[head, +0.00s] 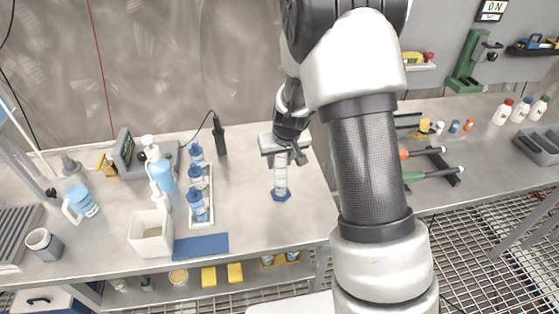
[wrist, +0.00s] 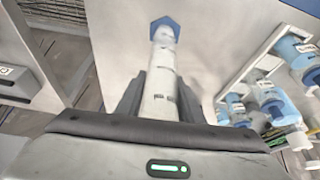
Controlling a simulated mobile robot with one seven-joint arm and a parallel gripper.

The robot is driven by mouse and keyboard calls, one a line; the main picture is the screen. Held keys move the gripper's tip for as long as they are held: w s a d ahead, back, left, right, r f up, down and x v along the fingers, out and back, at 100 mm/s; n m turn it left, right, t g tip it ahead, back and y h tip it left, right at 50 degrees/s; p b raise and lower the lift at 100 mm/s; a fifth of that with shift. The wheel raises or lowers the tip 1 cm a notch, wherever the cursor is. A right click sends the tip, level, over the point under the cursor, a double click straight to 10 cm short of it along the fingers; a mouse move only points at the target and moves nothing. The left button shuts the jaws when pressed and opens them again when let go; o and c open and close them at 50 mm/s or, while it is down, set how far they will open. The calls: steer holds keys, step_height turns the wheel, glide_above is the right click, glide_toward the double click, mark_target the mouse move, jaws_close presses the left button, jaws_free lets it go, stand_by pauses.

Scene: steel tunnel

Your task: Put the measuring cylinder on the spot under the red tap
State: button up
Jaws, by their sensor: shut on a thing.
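The measuring cylinder (head: 281,180) is a clear, narrow tube with marks and a blue hexagonal base. My gripper (head: 283,154) is shut on its upper part from above and holds it roughly upright over the middle of the bench. In the wrist view the cylinder (wrist: 162,80) runs between my two dark fingers (wrist: 158,97), with its blue base at the far end. I cannot tell whether the base touches the bench. I cannot make out for sure a red tap or a spot under it; my arm hides part of the bench.
Right of my arm lie orange- and green-ended tools (head: 430,174). Bench around the cylinder is clear.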

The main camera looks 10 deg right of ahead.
steer(key=shift+f, duration=0.2)
steer(key=o, duration=1.1)
steer(key=shift+r, duration=0.1)
steer(key=shift+r, duration=0.1)
